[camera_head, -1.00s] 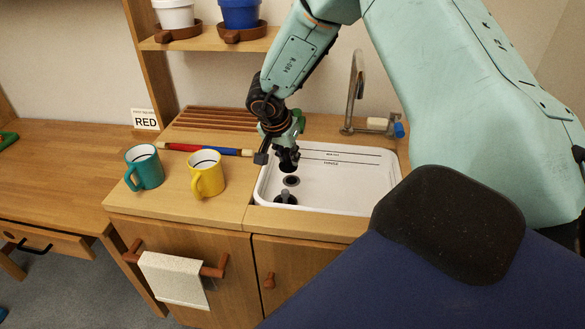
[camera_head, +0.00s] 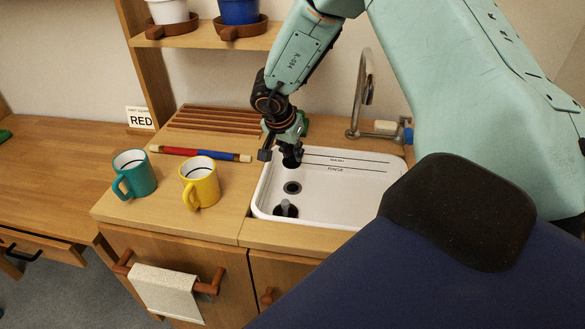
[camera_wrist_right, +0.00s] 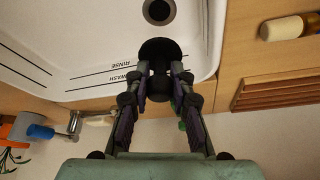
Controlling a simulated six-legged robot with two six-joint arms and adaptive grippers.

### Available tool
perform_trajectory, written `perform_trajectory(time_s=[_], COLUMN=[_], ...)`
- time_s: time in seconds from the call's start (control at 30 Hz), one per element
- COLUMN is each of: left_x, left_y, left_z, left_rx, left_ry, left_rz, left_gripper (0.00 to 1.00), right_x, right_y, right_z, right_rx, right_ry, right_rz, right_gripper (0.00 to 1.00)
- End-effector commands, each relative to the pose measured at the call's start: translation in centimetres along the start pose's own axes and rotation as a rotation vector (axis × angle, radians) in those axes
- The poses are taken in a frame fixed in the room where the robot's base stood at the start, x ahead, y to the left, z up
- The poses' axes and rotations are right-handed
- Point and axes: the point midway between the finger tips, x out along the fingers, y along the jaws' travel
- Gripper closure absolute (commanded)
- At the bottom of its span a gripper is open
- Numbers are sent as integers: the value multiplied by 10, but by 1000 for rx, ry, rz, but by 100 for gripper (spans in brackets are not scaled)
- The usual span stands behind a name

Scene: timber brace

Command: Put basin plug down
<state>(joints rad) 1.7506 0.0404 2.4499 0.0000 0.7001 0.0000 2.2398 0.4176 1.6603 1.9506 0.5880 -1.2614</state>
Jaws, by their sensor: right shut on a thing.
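The basin plug (camera_wrist_right: 160,48) is a dark round disc between the fingertips of my right gripper (camera_wrist_right: 158,82) in the right wrist view. In the head view the right gripper (camera_head: 293,154) reaches down over the back left of the white basin (camera_head: 345,190), with the dark plug (camera_head: 291,163) under it. The gripper is shut on the plug. The drain hole (camera_head: 292,188) is a dark ring in the basin floor, in front of the plug, and it also shows in the wrist view (camera_wrist_right: 158,11). I cannot tell how high the plug is above the floor. My left gripper is not in view.
A dark piece with a grey post (camera_head: 286,208) stands at the basin's front left. A teal mug (camera_head: 134,174) and a yellow mug (camera_head: 200,184) stand left of the basin. A red and blue rod (camera_head: 201,153) lies behind them. The tap (camera_head: 364,92) rises behind the basin.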

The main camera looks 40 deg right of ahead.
Motion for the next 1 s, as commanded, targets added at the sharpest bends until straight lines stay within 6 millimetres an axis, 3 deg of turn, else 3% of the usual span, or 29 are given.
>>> perform_trajectory(time_s=[0.03,0.2,0.43,0.67,0.87,0.9,1.0], left_x=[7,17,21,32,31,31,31], left_y=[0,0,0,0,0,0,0], left_z=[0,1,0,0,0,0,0], left_rx=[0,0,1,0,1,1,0], left_ry=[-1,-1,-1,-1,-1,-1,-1], left_rz=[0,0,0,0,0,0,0], left_gripper=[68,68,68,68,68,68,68], right_x=[13,39,54,82,82,82,82], right_y=[2,2,1,1,0,0,0], right_z=[6,18,23,33,32,32,32], right_rx=[-1,-1,0,-1,1,1,1], right_ry=[-1,-1,-1,-1,-1,-1,-1], right_rz=[4,3,2,3,1,1,1], right_gripper=[100,100,100,100,100,75,67])
